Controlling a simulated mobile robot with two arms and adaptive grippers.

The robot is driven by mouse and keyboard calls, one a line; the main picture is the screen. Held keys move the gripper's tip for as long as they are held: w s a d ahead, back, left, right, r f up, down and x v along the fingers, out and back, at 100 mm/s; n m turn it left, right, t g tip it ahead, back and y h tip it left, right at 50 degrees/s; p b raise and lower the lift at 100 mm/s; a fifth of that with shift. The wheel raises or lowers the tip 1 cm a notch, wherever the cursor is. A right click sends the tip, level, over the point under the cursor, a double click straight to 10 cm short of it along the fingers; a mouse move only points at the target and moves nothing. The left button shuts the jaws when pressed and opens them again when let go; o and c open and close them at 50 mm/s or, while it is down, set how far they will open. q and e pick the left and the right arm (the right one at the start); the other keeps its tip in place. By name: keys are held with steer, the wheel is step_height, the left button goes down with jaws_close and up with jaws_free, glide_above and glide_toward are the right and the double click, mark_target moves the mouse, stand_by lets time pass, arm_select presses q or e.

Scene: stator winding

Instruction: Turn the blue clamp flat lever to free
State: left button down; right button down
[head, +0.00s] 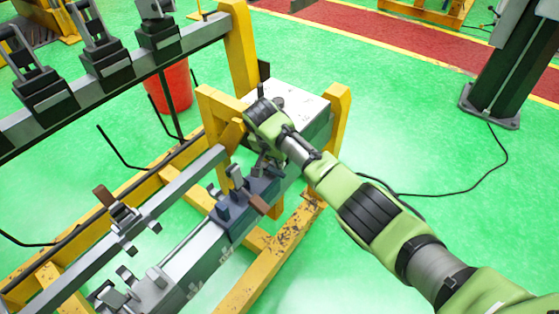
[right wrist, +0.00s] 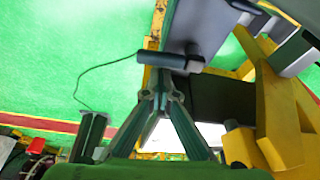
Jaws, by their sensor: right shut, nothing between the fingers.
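The dark blue clamp (head: 243,200) sits on the grey rail of the yellow frame, near its far end. A flat brown piece (head: 258,205) sticks out at its right side; I cannot tell if it is the flat lever. My right gripper (head: 262,166) is just above the far end of the clamp, pointing down, partly hidden by its own wrist. In the right wrist view, its fingers (right wrist: 168,80) are shut and empty, with the tips close to a grey cylindrical piece (right wrist: 171,60). I cannot tell whether they touch. My left gripper is not in view.
Yellow posts (head: 335,110) and a white-topped box (head: 290,103) stand close around my right wrist. A second grey bar with a brown-ended clamp (head: 125,220) runs at the left. A raised rail (head: 110,75) with black clamps and a red bin (head: 172,85) are behind.

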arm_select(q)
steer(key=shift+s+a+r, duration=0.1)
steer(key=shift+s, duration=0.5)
arm_select(e)
steer(key=shift+s+a+m, duration=0.1)
steer(key=shift+s+m, duration=0.15)
steer(key=shift+m, duration=0.05)
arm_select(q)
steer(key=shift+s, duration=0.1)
arm_select(e)
steer(key=shift+s, duration=0.1)
